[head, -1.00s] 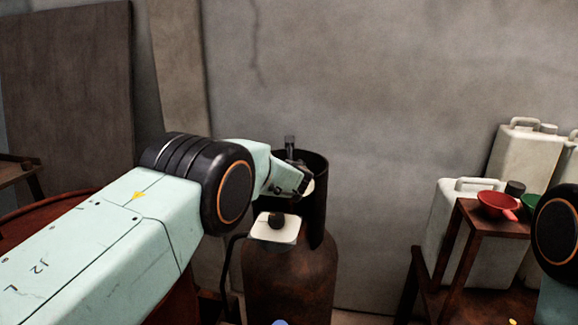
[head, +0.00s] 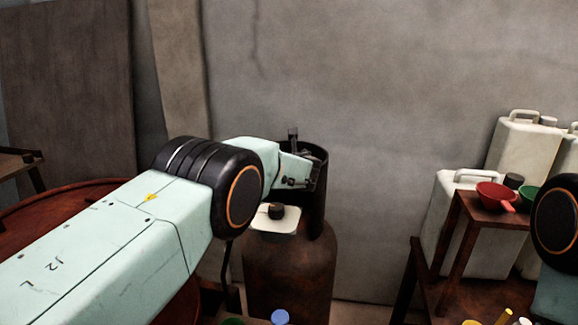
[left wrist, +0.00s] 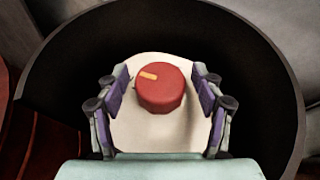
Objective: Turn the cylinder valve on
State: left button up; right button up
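The rusty brown gas cylinder (head: 288,272) stands upright near the wall, with a dark raised collar (head: 317,205) around its top. In the left wrist view, a round red valve knob (left wrist: 162,90) with an orange mark sits above a pale surface, inside the dark collar (left wrist: 268,60). The mark points left. My left gripper (left wrist: 163,78) is open, with one purple-padded finger on each side of the knob and a visible gap to each. In the head view, my left wrist reaches over the collar and the knob is hidden. My right gripper is not in view.
To the right, a wooden stand (head: 484,216) holds a red funnel (head: 493,195), with white jugs (head: 452,210) behind. A large red vat (head: 70,205) is at left. Bare wall lies behind.

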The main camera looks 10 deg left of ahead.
pick_arm(q)
jog(key=shift+w+a+f, duration=0.1)
jog(key=shift+w+f, duration=0.05)
jog(key=shift+w, duration=0.1)
jog(key=shift+v, duration=1.6)
jog(key=v, duration=0.4)
jog(key=shift+s+r, duration=0.2)
jog(key=shift+s, duration=0.05)
jog(key=shift+w+f, duration=0.15)
